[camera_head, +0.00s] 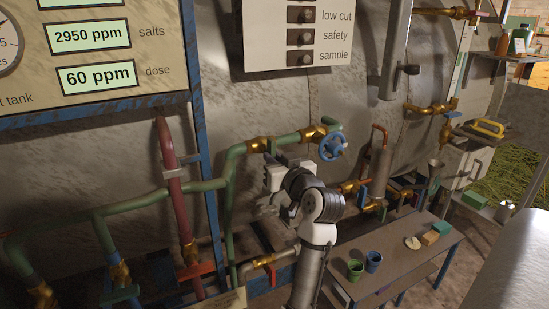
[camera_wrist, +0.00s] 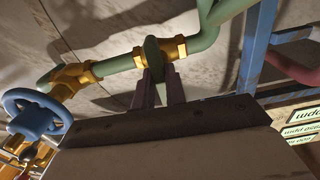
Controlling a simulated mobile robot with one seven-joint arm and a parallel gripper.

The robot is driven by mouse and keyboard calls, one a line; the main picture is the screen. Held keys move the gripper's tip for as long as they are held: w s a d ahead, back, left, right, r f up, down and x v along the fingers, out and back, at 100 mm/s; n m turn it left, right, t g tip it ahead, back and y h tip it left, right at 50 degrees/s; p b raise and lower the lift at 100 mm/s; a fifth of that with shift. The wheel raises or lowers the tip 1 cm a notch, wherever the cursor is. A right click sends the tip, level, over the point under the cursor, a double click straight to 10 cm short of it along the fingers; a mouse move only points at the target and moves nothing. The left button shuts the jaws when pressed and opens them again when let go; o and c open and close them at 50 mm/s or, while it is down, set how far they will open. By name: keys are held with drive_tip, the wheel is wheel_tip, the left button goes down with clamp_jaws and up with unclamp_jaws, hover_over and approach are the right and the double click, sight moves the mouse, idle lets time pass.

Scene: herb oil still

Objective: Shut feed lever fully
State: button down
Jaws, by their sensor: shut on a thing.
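A green lever (camera_wrist: 152,54) stands out from a brass valve (camera_wrist: 170,50) on the green pipe in the wrist view; I take it for the feed lever. My gripper (camera_wrist: 158,86) is shut on it, one dark finger on each side. The fingers and the gripper's body hide its lower part, and its exact angle to the pipe is hard to tell. In the head view my gripper (camera_head: 273,166) is at the same brass valve (camera_head: 258,146), and mostly hides the lever.
A blue handwheel (camera_head: 333,147) sits on the green pipe close to the right of my gripper. A blue post (camera_head: 207,170) and a red pipe (camera_head: 173,180) stand to the left. A low table (camera_head: 400,258) with a green cup (camera_head: 355,269) and a blue cup (camera_head: 373,262) is at lower right.

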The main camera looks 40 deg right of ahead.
idle(0.3)
drive_tip(key=c, duration=1.5)
unclamp_jaws()
drive_tip(key=shift+o, duration=0.2)
drive_tip(key=shift+s, duration=0.1)
drive_tip(key=b+v, duration=0.3)
drive_tip(key=v, duration=1)
drive_tip(key=shift+s, duration=0.35)
